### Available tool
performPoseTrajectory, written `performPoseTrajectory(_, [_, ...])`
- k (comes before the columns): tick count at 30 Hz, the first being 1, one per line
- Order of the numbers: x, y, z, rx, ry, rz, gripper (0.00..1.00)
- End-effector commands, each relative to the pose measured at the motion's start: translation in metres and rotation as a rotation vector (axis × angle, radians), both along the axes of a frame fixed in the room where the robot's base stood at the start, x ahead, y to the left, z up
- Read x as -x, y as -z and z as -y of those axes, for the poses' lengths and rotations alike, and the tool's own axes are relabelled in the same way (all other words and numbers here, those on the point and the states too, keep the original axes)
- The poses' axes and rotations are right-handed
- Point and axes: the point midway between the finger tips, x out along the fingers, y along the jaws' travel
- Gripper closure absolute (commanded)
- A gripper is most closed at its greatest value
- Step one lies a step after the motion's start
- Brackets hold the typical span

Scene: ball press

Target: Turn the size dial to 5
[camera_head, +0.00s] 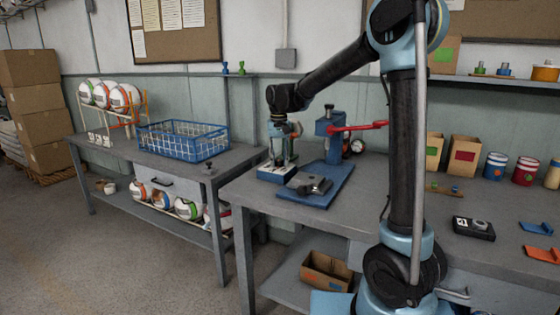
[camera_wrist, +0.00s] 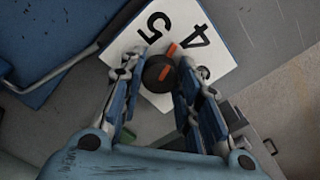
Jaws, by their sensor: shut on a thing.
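In the wrist view a dark round dial (camera_wrist: 156,82) with an orange mark on top sits on a white plate (camera_wrist: 225,62) with black numerals 5 and 4 showing. A second orange mark at the dial's edge points between the two numerals, a little nearer the 4. My gripper (camera_wrist: 157,75) has one finger on each side of the dial and is shut on it. In the head view my gripper (camera_head: 282,152) reaches down over the small blue-edged block (camera_head: 275,175) at the bench's left end; the dial is hidden there.
The press (camera_head: 325,122) with its red lever (camera_head: 360,127) stands just right of my gripper. A blue board (camera_head: 322,190) bearing a grey metal part lies in front of it. A blue wire basket (camera_head: 183,142) stands on the left table.

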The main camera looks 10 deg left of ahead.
Motion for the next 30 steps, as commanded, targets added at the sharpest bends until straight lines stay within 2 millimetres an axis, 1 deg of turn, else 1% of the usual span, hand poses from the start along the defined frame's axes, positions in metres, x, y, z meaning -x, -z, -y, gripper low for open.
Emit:
performPoseTrajectory(9, [-0.0003,0.0,0.0006,0.001,-0.298,0.0,0.93])
performPoseTrajectory(18, [-0.0004,0.0,0.0005,0.0,-0.532,0.0,0.93])
performPoseTrajectory(24, [-0.0003,0.0,0.0004,0.0,-0.634,0.0,0.93])
performPoseTrajectory(30, [-0.0003,0.0,0.0003,0.0,-0.688,0.001,0.93])
